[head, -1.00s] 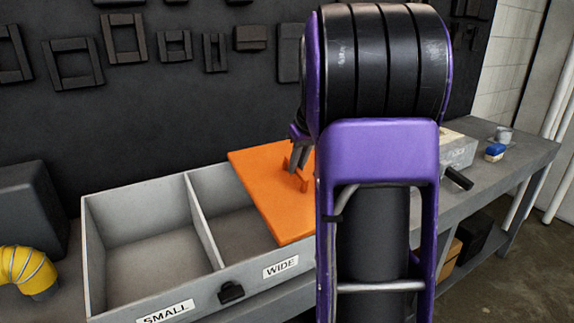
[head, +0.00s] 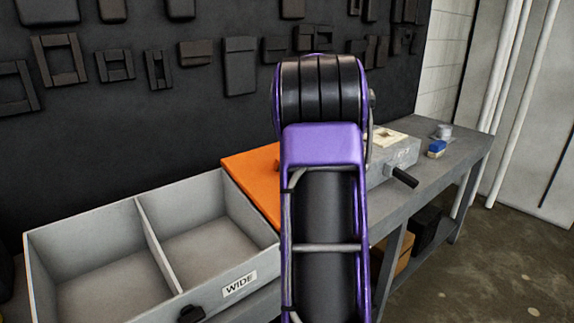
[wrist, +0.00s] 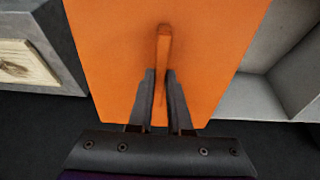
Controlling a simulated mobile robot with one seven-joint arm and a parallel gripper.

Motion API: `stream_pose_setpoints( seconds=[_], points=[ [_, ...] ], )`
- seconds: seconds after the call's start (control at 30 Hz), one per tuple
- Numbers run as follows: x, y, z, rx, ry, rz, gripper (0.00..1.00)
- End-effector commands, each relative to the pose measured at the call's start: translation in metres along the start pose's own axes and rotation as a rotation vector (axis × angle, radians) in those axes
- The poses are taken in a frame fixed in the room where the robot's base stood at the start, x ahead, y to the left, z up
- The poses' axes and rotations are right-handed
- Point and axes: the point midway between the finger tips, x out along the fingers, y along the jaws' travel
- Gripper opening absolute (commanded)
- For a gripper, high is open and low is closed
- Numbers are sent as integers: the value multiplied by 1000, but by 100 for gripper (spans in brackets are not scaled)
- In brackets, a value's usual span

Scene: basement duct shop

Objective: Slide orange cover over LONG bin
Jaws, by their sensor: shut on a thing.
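The orange cover (head: 250,178) is a flat panel just right of the WIDE compartment, partly hidden behind my arm in the head view. It fills the middle of the wrist view (wrist: 110,50), where its upright handle (wrist: 163,48) shows. My gripper (wrist: 160,78) is shut on that handle; my arm hides it in the head view. The grey bin (head: 225,270) shows two open, empty compartments, the right one labelled WIDE (head: 239,285). No LONG label can be read; that part is hidden behind the cover and my arm.
A grey box with a light top (head: 388,140) and a black handle (head: 404,177) stands right of my arm on the bench (head: 455,150). A blue-and-white item (head: 436,149) and a small metal cup (head: 443,132) lie farther right. Dark shapes hang on the wall behind.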

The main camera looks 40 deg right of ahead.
Motion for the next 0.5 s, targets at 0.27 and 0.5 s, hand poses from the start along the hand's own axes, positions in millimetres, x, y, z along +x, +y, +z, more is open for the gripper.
stream_pose_setpoints(
  seconds=[0.27,0.5],
  points=[
    [-2,4,0,1,5,12,42],
    [-1,3,0,1,3,8,48]
  ],
)
